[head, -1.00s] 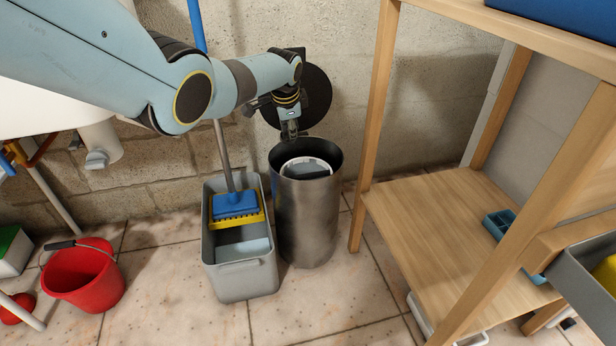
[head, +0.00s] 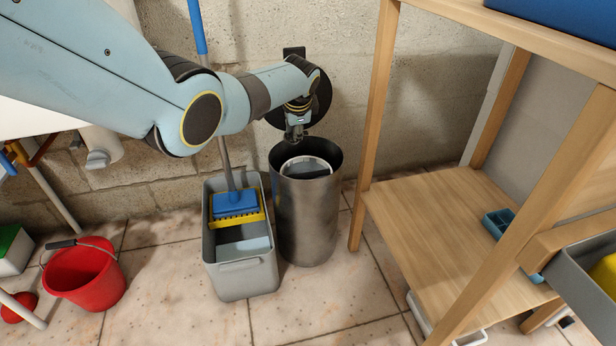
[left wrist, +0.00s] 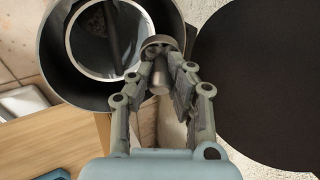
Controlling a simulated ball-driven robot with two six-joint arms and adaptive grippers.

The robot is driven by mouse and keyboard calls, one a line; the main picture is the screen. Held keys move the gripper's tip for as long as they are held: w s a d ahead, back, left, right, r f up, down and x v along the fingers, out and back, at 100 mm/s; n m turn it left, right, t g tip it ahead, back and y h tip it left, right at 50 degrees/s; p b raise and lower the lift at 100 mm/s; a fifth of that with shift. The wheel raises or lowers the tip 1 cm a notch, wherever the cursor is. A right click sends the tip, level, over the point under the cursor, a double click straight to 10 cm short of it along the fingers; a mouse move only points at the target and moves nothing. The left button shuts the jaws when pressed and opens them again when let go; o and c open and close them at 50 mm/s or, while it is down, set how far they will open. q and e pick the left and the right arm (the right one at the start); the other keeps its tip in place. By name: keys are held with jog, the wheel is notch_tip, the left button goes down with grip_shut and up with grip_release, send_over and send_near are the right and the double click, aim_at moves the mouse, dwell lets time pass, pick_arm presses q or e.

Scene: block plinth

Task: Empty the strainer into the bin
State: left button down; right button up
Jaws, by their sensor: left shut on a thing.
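The bin (head: 305,220) is a tall grey metal cylinder standing open on the floor. A pale ring (head: 306,167) shows inside its mouth; the ring and dark space within it show in the left wrist view (left wrist: 75,60). My left gripper (head: 297,137) is just above the far rim of the bin. In the left wrist view, it (left wrist: 163,66) is shut on a small round grey metal piece with a short stem, which looks like the strainer (left wrist: 158,42). The strainer overlaps the bin's rim in that view. Its contents are hidden. My right gripper is not in view.
A grey mop bucket (head: 245,278) with a blue mop is left of the bin. A wooden shelf (head: 430,215) stands right of it. A red bucket (head: 88,277) is further left.

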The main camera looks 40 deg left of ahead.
pick_arm(q)
jog(key=shift+d+y, duration=0.25)
jog(key=shift+y, duration=0.05)
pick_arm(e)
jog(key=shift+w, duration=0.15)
pick_arm(q)
jog(key=shift+d, duration=0.25)
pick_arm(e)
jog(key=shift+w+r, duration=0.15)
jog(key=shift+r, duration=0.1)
pick_arm(q)
jog(key=shift+d+y, duration=0.15)
jog(key=shift+y, duration=0.15)
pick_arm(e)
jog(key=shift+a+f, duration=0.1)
pick_arm(q)
jog(key=shift+b, duration=0.3)
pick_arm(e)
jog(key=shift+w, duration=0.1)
pick_arm(q)
jog(key=shift+s+d+y, duration=0.1)
jog(key=shift+d+y, duration=0.05)
jog(key=shift+y, duration=0.15)
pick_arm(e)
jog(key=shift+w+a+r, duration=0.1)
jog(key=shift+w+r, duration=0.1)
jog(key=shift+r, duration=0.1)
